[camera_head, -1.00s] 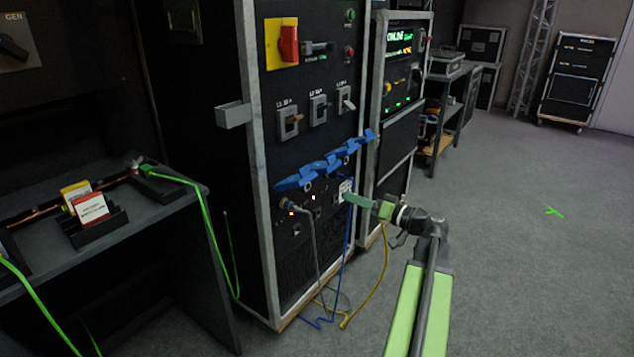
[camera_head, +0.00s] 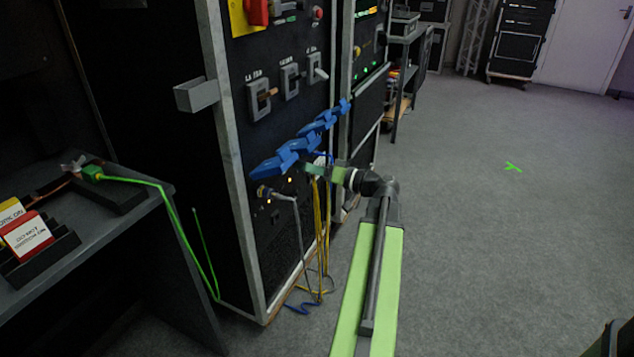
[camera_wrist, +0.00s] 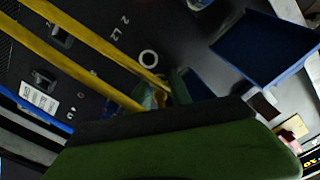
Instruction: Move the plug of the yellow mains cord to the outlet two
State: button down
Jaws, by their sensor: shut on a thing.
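My gripper (camera_head: 312,169) is at the front of the black rack, just under the row of blue hooks. It is shut on the plug end of the yellow mains cord (camera_head: 322,225), whose strands hang from the jaws to the floor. In the wrist view the yellow cord (camera_wrist: 85,40) runs from the upper left to the jaws (camera_wrist: 162,95); the plug itself is mostly hidden. The panel there shows dark sockets (camera_wrist: 43,78), a pale ring (camera_wrist: 148,58) and the marks "2" and "L2". I cannot tell which opening is outlet two, or whether the plug touches the panel.
Blue hooks (camera_head: 300,143) stick out just above my gripper. A grey cord's plug (camera_head: 266,192) sits in the panel at left, its cord hanging down. A blue cord (camera_head: 302,308) lies at the rack's foot. A bench (camera_head: 115,225) stands left; floor at right is clear.

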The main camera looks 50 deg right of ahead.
jog(key=s+f+m+b, duration=0.1)
jog(key=s+f+b, duration=0.1)
jog(key=s+f, duration=0.1)
jog(key=shift+d+p+x, duration=0.2)
jog(key=shift+p+x, duration=0.1)
jog(key=shift+x, duration=1.05)
jog(key=shift+d+p+x, duration=0.15)
jog(key=shift+p+x, duration=0.1)
jog(key=shift+x, duration=1.15)
jog(key=shift+w+a+r+m, duration=0.15)
jog(key=shift+w+m, duration=0.15)
jog(key=shift+w, duration=0.6)
jog(key=shift+m, duration=1.4)
jog(key=shift+w, duration=0.1)
jog(key=m, duration=0.2)
jog(key=shift+w+a+m, duration=0.1)
jog(key=shift+m, duration=0.3)
